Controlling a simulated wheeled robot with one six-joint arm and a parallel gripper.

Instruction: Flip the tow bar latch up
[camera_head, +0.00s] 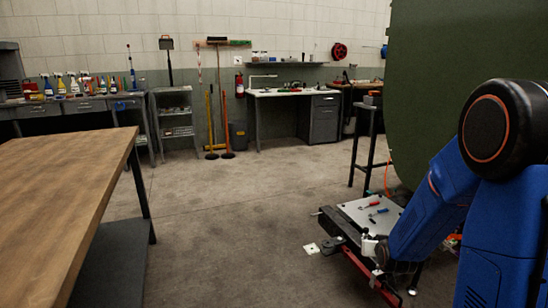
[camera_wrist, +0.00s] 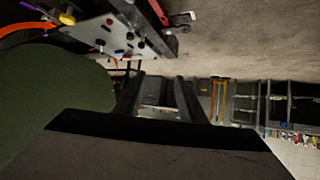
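The red tow bar (camera_head: 367,274) runs low along the near side of a flat cart (camera_head: 352,212) in the head view. It also shows at the top of the wrist view (camera_wrist: 158,12), where the picture is upside down. A small red and pale part (camera_wrist: 182,17) beside the bar may be the latch; its position is hard to tell. My gripper (camera_wrist: 155,82) is open and empty in the wrist view, its two dark fingers apart and pointing toward the back wall. In the head view, my wrist hangs over the bar and hides part of it.
Small hand tools (camera_head: 374,208) lie on the cart. A large green panel (camera_head: 440,80) stands behind my arm. A wooden table (camera_head: 60,190) fills the left. Open concrete floor (camera_head: 240,220) lies between the table and cart.

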